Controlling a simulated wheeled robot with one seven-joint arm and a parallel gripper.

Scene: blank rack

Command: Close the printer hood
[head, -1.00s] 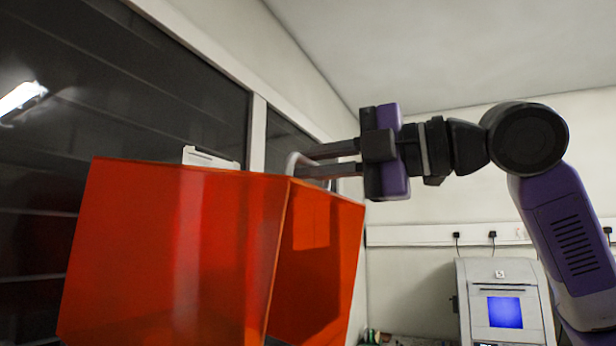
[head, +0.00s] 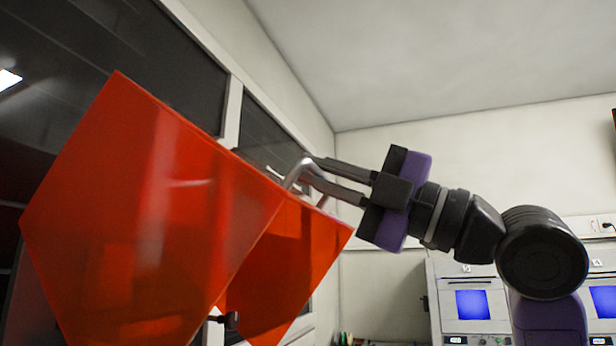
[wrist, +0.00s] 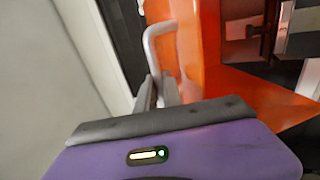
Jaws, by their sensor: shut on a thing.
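The printer hood (head: 150,200) is a see-through orange-red cover, tilted, filling the left of the head view. It also shows in the wrist view (wrist: 185,50). A curved metal handle (head: 298,172) stands off its upper edge, and it appears as a pale bent bar in the wrist view (wrist: 150,40). My gripper (head: 318,175) is shut on the handle from the right, with its fingers sloping down to the right toward the wrist. The fingertips partly hide the handle.
Machines with blue screens (head: 473,304) stand against the back wall at right. Dark window panels (head: 180,60) run behind the hood. A small dark knob (head: 230,320) shows under the hood. Open air lies above my arm.

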